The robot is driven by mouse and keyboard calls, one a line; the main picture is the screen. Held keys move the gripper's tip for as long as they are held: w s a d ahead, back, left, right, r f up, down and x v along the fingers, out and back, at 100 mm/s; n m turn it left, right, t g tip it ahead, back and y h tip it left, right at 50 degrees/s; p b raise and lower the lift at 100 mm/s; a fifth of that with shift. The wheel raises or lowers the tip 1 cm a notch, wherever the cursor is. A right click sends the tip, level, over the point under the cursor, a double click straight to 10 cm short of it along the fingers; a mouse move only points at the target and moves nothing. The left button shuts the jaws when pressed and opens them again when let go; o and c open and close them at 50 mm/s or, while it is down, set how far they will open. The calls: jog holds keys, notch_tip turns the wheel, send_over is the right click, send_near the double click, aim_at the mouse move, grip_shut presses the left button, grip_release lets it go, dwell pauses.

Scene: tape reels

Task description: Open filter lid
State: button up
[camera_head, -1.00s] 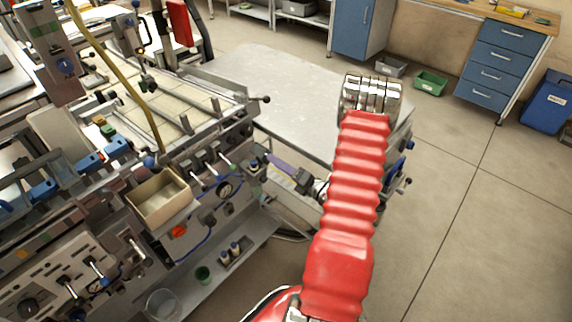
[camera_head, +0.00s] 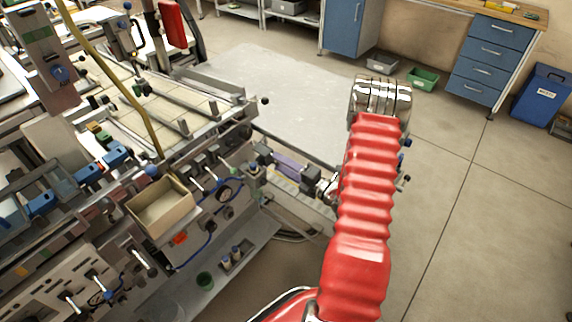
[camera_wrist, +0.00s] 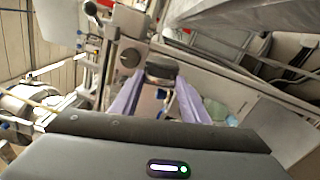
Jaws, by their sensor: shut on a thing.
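My gripper (camera_head: 277,158) shows in the head view at the right side of the machine, its purple fingers pointing left. It also shows in the wrist view (camera_wrist: 161,78). The fingers are closed on a small dark, rounded piece (camera_wrist: 162,68), which looks like the filter lid or its handle. The same piece seems to show in the head view (camera_head: 264,150) at the fingertips, in front of the machine's side. It is too small to tell whether the lid stands open. The fingers hide part of it.
The machine (camera_head: 190,150) fills the left, with levers, gauges and a beige open box (camera_head: 160,207) on its front. A grey table (camera_head: 290,90) stands behind my gripper. Blue drawers (camera_head: 490,60) and a green bin (camera_head: 422,78) are farther back. The floor at the right is clear.

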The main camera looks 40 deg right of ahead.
jog(key=shift+s+a+f, duration=0.15)
jog(key=shift+a+f, duration=0.15)
jog(key=shift+f, duration=0.1)
jog(key=o, duration=1.1)
jog(key=shift+o, duration=0.8)
jog(key=shift+d+r, duration=0.1)
jog(key=shift+r, duration=0.15)
jog(key=shift+d, duration=0.1)
jog(key=v, duration=1.3)
jog(key=shift+s, duration=0.3)
